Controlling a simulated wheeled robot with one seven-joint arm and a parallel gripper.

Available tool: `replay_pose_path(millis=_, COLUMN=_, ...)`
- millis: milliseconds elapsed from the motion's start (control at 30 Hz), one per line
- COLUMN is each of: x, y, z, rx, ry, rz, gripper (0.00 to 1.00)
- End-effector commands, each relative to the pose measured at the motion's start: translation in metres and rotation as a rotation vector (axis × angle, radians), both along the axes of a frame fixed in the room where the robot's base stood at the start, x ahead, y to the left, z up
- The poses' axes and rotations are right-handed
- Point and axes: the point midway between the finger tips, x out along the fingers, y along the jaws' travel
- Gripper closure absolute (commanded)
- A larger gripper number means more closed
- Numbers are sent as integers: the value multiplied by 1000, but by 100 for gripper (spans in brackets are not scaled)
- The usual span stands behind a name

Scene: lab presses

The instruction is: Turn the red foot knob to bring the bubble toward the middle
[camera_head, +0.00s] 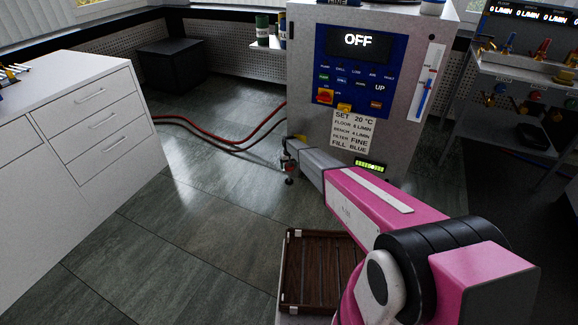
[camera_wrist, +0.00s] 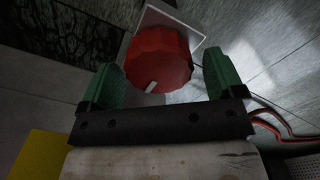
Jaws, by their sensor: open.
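The red foot knob (camera_wrist: 158,60) shows in the wrist view as a red, many-sided disc with a small pale mark at its lower edge. My gripper (camera_wrist: 161,80) is open, with one green finger on each side of the knob; I cannot tell whether either finger touches it. A pale square plate lies behind the knob. In the head view the green level window (camera_head: 370,166) sits low on the grey machine (camera_head: 400,120); its bubble is too small to read.
A white drawer cabinet (camera_head: 85,130) stands at the left. Red and dark hoses (camera_head: 235,146) run across the floor to the machine. A brown slatted crate (camera_head: 300,275) stands near my arm. A shelf with valves (camera_head: 515,85) stands at the right.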

Motion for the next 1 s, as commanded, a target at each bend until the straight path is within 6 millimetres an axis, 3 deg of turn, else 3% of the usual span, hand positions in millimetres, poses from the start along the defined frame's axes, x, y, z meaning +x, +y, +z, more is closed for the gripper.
replay_pose_path(millis=267, x=0, y=0, z=11, rx=0, ry=-1, rz=0, gripper=12)
replay_pose_path(millis=800, x=-1, y=0, z=99, rx=0, ry=-1, rz=0, gripper=12)
replay_pose_path(millis=1000, x=0, y=0, z=109, rx=0, ry=0, rz=0, gripper=12)
